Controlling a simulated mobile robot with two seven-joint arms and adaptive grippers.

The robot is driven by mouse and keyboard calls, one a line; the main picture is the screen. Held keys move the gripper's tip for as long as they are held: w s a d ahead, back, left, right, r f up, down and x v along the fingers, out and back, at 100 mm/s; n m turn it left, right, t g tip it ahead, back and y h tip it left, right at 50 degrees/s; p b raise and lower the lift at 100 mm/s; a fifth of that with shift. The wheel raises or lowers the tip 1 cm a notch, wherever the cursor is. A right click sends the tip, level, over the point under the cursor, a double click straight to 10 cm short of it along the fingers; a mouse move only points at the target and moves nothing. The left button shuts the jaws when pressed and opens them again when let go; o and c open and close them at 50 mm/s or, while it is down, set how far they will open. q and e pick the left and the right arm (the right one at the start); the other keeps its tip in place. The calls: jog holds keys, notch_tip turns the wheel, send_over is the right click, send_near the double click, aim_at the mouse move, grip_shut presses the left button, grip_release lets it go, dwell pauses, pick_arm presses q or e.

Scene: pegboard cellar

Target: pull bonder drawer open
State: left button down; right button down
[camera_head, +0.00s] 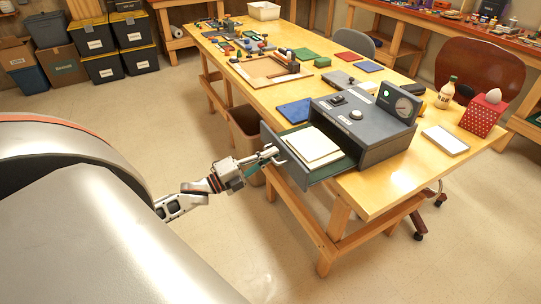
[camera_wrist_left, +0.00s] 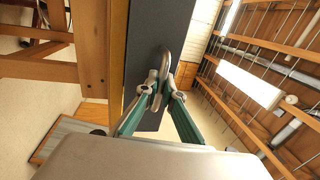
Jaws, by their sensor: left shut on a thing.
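The bonder (camera_head: 362,122) is a dark grey box with a gauge and a green light, standing on the near end of the wooden table. Its drawer (camera_head: 325,172) is pulled out toward my left arm, and white flat sheets or boards (camera_head: 314,146) lie in it. My left gripper (camera_head: 276,157) is shut on the handle at the drawer's front. In the left wrist view the gripper's fingertips (camera_wrist_left: 163,92) close around the curved metal handle (camera_wrist_left: 164,66) on the grey drawer front (camera_wrist_left: 150,118). My right gripper is not in view.
The wooden table (camera_head: 400,184) carries a blue mat (camera_head: 295,111), a wooden tray (camera_head: 262,73), a bottle (camera_head: 446,93) and a red dotted box (camera_head: 481,117). A brown bin (camera_head: 245,130) stands below the drawer's left side. Open floor (camera_head: 240,225) lies before the table.

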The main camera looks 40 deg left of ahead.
pick_arm(q)
jog(key=c, duration=2.5)
grip_release()
jog(key=shift+s, duration=0.1)
jog(key=v, duration=1.2)
jog(key=s+d+f+n+g+y, duration=0.1)
jog(key=s+d+f+n+g, duration=0.1)
jog(key=d+f+n, duration=0.4)
jog(key=s+d+f+n+g+y, duration=0.2)
jog(key=d+f+n, duration=0.4)
jog(key=d, duration=0.6)
jog(key=s+d+f+n+g+y, duration=0.2)
jog(key=d+f+n, duration=0.4)
jog(key=d, duration=0.3)
jog(key=shift+s+f+g, duration=0.35)
jog(key=shift+s+g, duration=0.05)
jog(key=shift+s, duration=0.2)
jog(key=shift+s+f+g, duration=0.3)
jog(key=shift+s+g, duration=0.1)
jog(key=shift+s, duration=0.15)
jog(key=shift+a, duration=0.1)
